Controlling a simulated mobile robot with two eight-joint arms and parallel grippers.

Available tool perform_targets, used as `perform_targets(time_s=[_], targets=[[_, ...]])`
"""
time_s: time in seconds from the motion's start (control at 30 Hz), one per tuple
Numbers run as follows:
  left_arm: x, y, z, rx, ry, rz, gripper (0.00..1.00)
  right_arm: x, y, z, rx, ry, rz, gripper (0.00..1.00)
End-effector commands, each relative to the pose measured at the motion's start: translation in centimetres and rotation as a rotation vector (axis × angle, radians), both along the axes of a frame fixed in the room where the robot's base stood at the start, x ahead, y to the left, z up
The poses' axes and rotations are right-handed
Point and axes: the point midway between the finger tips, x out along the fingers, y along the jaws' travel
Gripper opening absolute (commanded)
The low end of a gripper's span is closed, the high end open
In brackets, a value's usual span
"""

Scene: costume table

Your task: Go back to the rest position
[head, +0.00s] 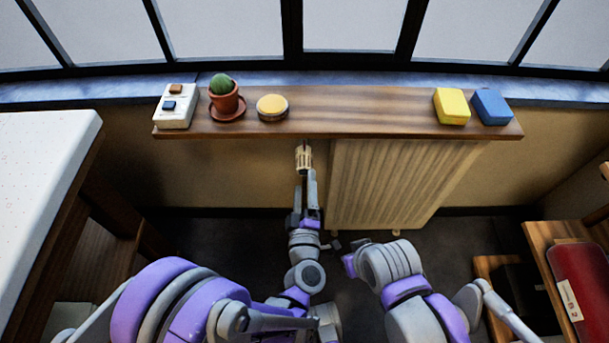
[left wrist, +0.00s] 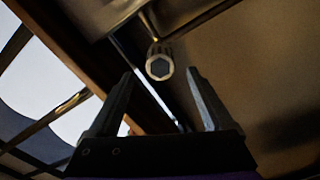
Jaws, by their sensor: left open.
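My left gripper (head: 304,176) reaches forward below the wooden shelf, at the left side of the radiator. In the left wrist view its two dark fingers (left wrist: 160,74) stand wide apart with nothing gripped. A ribbed, pale radiator valve knob (head: 303,157) is just beyond the fingertips. In the left wrist view the knob's hexagonal end (left wrist: 159,66) shows in the gap between the tips; whether a finger touches it I cannot tell. My right arm is folded at the lower middle. What looks like my right gripper (head: 339,248) is small and dark there, its fingers unclear.
The shelf (head: 345,118) carries a switch box (head: 176,106), a potted cactus (head: 224,97), a round yellow-topped item (head: 272,107), a yellow block (head: 452,106) and a blue block (head: 492,107). The radiator (head: 400,185) stands below. A white table (head: 40,165) is left; a red item (head: 582,285) lies right.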

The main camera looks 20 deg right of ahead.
Motion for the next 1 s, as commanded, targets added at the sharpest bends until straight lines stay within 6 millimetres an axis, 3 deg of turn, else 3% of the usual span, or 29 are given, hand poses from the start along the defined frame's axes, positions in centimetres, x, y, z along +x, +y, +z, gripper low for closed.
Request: perform_targets(time_s=[0.67, 0.87, 1.0], targets=[[0.3, 0.5, 0.7, 0.034, -0.002, -0.022, 0.84, 0.0, 0.0, 0.0, 0.000, 0.000, 0.000, 0.00], [1.1, 3.1, 3.1, 0.226, 0.017, -0.139, 0.84, 0.0, 0.0, 0.0, 0.000, 0.000, 0.000, 0.00], [0.4, 6.5, 3.6, 0.421, 0.087, -0.237, 0.84, 0.0, 0.0, 0.0, 0.000, 0.000, 0.000, 0.00]])
